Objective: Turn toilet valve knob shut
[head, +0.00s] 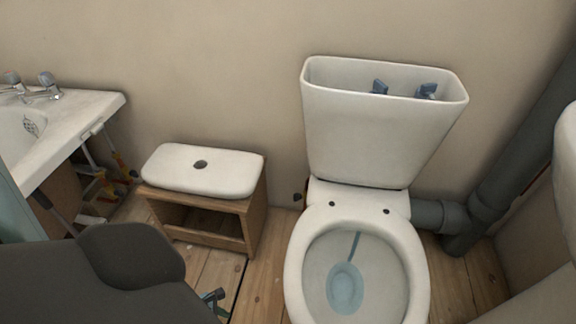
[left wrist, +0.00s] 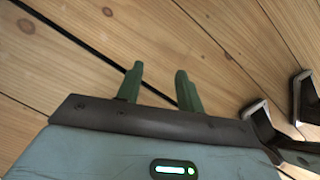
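The toilet (head: 355,215) stands against the wall right of centre in the head view, with its cistern (head: 375,135) uncovered. A small dark fitting (head: 298,197), possibly the valve knob, shows low on the wall just left of the toilet; it is too small to make out its setting. My left gripper (left wrist: 159,68) shows in the left wrist view with two green fingers apart, nothing between them, over floorboards. In the head view my dark arm covers the lower left. The knob is not in the left wrist view. My right gripper is in neither view.
The cistern lid (head: 203,169) lies on a wooden stool (head: 250,215) left of the toilet. A sink (head: 75,125) is at the far left, a grey drain pipe (head: 485,205) at the right. Unidentified dark metal pieces (left wrist: 305,97) are right of the left gripper. Floor shows between stool and toilet.

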